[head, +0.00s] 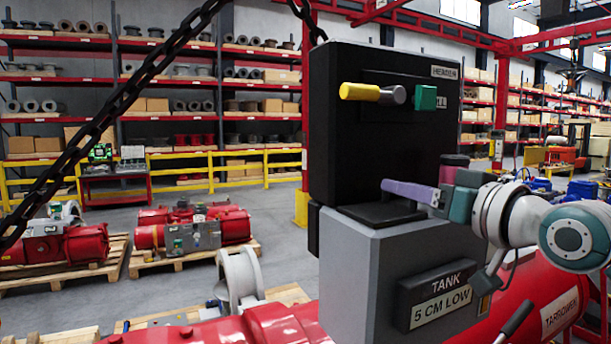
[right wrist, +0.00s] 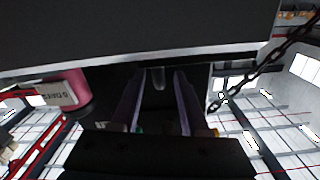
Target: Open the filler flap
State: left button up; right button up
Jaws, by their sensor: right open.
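A grey tank (head: 345,275) carries a sign reading "TANK 5 CM LOW" (head: 446,296). A flat black plate (head: 362,214) lies on top of the tank and looks like the filler flap; it appears closed. My right gripper (head: 388,187) reaches in from the right, with its purple fingers just above this plate. In the right wrist view my right gripper (right wrist: 157,88) is open, its two fingers apart. A small grey piece (right wrist: 158,78) shows between the fingertips; I cannot tell whether it belongs to the flap. My left gripper is out of view.
A tall black box (head: 335,140) marked "HEADER" stands behind the plate, with a yellow-handled lever (head: 360,92) and a green block (head: 426,98). A pink cylinder (head: 453,161) stands close behind my right gripper. A dark chain (head: 110,110) hangs across the left.

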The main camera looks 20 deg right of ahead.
jog(key=shift+w, duration=0.6)
grip_shut()
jog(key=shift+a, duration=0.1)
dwell(1.0)
